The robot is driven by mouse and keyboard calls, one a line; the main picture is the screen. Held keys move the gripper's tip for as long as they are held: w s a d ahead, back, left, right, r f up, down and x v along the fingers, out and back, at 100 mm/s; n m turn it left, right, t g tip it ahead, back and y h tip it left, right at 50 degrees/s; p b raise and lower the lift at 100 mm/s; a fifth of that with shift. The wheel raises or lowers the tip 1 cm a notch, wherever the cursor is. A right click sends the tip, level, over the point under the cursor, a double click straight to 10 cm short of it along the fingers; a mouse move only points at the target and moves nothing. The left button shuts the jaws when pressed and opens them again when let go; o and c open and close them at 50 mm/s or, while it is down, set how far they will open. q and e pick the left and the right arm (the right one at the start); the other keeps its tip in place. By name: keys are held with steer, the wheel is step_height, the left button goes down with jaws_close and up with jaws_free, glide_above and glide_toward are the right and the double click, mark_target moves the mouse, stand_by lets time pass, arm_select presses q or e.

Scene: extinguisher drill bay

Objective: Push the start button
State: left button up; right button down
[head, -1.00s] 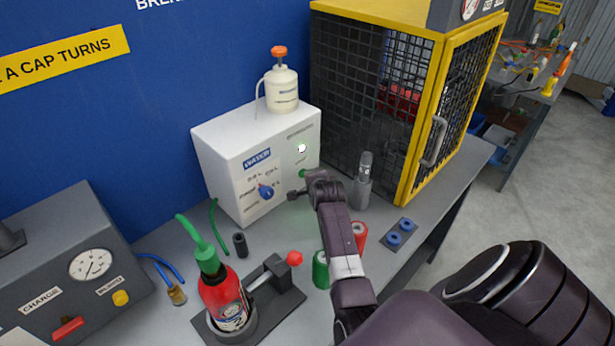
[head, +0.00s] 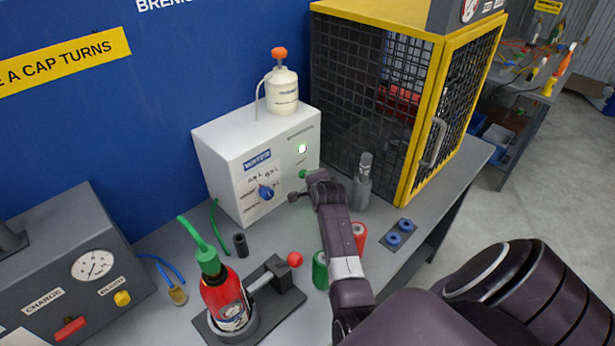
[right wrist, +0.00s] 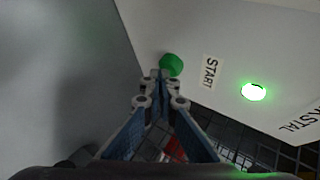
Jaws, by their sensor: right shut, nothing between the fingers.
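The green start button (head: 303,174) is on the front of the white water unit (head: 225,158), at its lower right. In the right wrist view the button (right wrist: 171,64) sits beside the START label (right wrist: 209,72). My right gripper (right wrist: 161,76) is shut and empty, its fingertips right at the button's near edge; I cannot tell whether they touch it. In the head view my right gripper (head: 309,177) partly hides the area around the button. A lamp (head: 302,149) above the button glows green, also in the right wrist view (right wrist: 253,92). My left gripper is out of view.
A white pump bottle (head: 282,91) stands on the unit. A grey cylinder (head: 363,184) and yellow-framed cage (head: 407,195) are on the right. A red extinguisher (head: 223,300) stands in front, left of my arm.

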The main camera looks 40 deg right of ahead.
steer(key=shift+s+r+p, duration=0.1)
steer(key=shift+s+p, duration=0.5)
steer(key=shift+s, duration=0.1)
steer(key=s+p, duration=0.2)
steer(key=s, duration=0.1)
steer(key=shift+s+d, duration=0.15)
steer(key=shift+s, duration=0.6)
steer(key=shift+d, duration=0.1)
